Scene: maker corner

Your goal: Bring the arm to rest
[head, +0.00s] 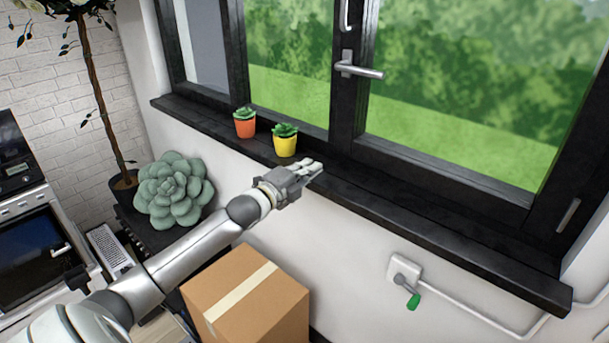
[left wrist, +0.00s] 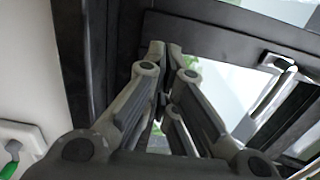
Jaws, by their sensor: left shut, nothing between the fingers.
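My left arm (head: 180,262) reaches in from the lower left of the head view. My left gripper (head: 316,168) is at the front edge of the black window sill, just right of the yellow pot. Its fingers are shut with nothing between them. In the left wrist view the fingers (left wrist: 164,52) come together at the tips, with the window frame behind them. I cannot tell whether the fingertips touch the sill. My right gripper does not show in either view.
An orange pot (head: 245,128) and a yellow pot (head: 285,145) with small plants stand on the sill (head: 430,222). The window handle (head: 358,69) is above. A cardboard box (head: 262,312), a large succulent (head: 172,190) and a wall fitting with a green handle (head: 413,301) are below.

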